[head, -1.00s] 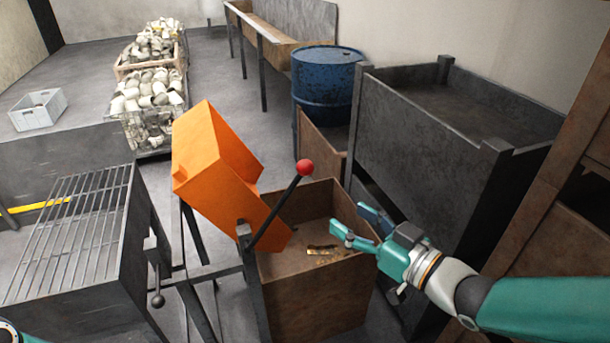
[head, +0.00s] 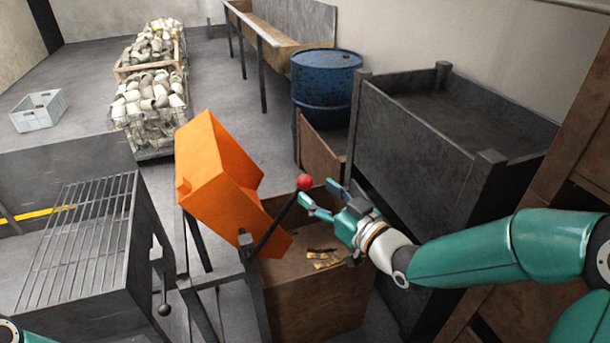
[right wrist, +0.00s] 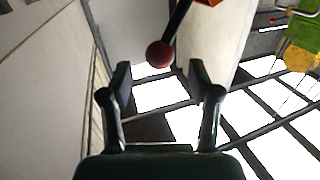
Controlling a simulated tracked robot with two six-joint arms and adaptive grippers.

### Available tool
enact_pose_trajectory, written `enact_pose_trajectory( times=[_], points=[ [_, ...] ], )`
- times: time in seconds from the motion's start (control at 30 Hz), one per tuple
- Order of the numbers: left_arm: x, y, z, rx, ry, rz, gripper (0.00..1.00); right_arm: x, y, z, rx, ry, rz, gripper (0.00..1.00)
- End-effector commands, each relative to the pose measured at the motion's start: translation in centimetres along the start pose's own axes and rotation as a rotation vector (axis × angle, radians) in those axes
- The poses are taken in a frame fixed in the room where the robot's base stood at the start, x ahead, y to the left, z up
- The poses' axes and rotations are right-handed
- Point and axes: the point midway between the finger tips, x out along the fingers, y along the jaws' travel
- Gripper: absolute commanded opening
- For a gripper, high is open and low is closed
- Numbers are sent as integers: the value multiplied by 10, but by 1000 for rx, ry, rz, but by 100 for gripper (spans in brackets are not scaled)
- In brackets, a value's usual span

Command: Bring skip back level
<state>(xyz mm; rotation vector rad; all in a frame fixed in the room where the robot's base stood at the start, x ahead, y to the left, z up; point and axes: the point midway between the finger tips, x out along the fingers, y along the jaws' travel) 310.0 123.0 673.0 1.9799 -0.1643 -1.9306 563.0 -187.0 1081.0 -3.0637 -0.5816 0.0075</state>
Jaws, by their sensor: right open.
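The orange skip (head: 215,180) is tipped over towards the brown bin (head: 312,295) in the head view. Its black lever (head: 277,222) slants up to the right and ends in a red ball knob (head: 304,182). My right gripper (head: 323,194) is open, with its fingertips close to the right of the knob. In the right wrist view the red knob (right wrist: 160,54) lies just beyond the gap between the open fingers (right wrist: 160,80), with nothing between the pads. My left gripper is out of the head view; only a bit of my left arm shows at the lower left corner.
Small brass-coloured pieces (head: 322,259) lie in the brown bin. A barred dark table (head: 80,235) stands left of the skip. A large dark metal box (head: 430,150) and a blue drum (head: 325,88) stand behind on the right.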

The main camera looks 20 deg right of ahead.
Motion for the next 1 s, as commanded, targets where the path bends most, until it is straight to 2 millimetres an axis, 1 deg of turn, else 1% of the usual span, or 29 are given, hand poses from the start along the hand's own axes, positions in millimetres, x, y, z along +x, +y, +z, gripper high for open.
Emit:
enact_pose_trajectory(
  times=[0.03, 0.1, 0.2, 0.3, 0.43, 0.7, 0.87, 1.0],
  points=[
    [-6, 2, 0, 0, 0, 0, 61, 11, 0, -2, 2, -2, -3, 62],
    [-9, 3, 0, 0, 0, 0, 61, 23, -1, -2, 1, -1, -2, 62],
    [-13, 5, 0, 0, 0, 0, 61, 37, 0, -2, 0, -1, -1, 62],
    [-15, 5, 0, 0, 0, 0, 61, 46, 0, -1, 0, -1, 0, 62],
    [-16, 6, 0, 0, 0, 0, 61, 51, 0, 0, 1, 0, 0, 62],
    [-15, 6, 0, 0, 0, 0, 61, 52, 0, 0, 0, 0, 1, 62],
    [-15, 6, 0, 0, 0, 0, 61, 52, 0, 0, 1, 0, 0, 35],
    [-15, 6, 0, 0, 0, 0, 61, 52, 1, 0, 1, 0, 1, 12]
  ],
)
